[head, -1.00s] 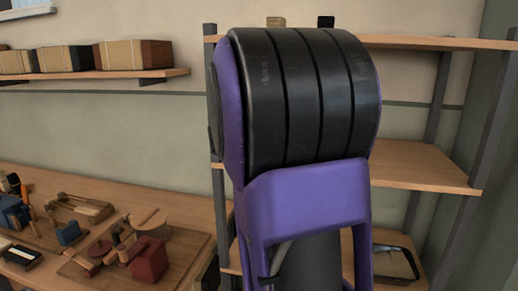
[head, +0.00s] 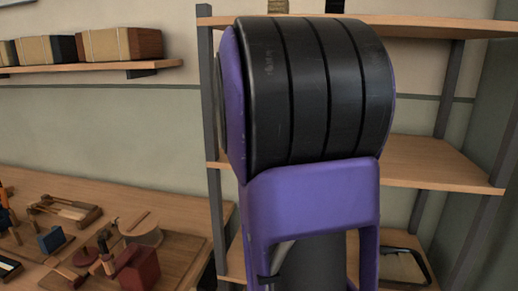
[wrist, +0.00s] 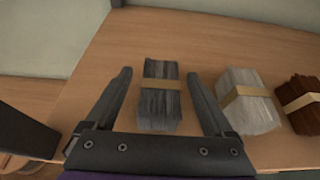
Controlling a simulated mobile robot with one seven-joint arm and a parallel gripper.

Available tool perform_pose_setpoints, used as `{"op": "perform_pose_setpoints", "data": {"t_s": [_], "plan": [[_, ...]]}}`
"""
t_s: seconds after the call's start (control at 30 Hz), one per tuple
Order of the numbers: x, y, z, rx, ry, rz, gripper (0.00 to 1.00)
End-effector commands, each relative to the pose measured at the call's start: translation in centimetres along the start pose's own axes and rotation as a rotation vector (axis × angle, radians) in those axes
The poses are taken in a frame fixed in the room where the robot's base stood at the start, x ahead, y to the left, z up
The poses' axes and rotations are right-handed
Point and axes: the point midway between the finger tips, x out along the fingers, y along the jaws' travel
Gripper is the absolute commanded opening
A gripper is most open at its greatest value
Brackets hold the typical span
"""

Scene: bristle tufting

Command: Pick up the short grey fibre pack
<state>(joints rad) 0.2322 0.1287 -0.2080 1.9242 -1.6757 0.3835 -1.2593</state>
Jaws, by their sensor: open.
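In the wrist view, a dark grey fibre pack (wrist: 160,108) with a tan band lies on a wooden shelf board (wrist: 130,45). My gripper (wrist: 160,80) is open, with one finger on each side of this pack, and gaps show between the fingers and the pack. To its right lies a larger light grey fibre pack (wrist: 251,113), also banded. I cannot tell from this view whether the fingers are level with the dark grey pack or above it. In the head view my own arm hides much of the shelving, and the gripper is not seen there.
A brown fibre pack (wrist: 302,104) lies at the right edge of the wrist view. A dark shelf post (wrist: 28,128) stands at left. In the head view, a workbench (head: 185,200) with wooden pieces is at lower left and a wall shelf (head: 100,71) holds banded packs.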

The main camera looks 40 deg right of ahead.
Motion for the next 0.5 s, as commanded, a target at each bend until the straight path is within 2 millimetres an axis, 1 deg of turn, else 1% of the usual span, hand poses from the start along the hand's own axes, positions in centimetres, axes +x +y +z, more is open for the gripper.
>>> {"op": "perform_pose_setpoints", "data": {"t_s": [0.23,0.27,0.4,0.47,0.5], "plan": [[0.0,-0.09,-0.02,0.0,0.0,0.001,0.88],[0.0,-0.09,-0.02,0.0,0.0,0.001,0.86],[0.0,-0.08,-0.02,0.0,0.0,0.001,0.6],[0.0,-0.08,-0.02,0.0,0.0,0.001,0.5],[0.0,-0.07,-0.02,0.0,0.0,0.001,0.42]]}}
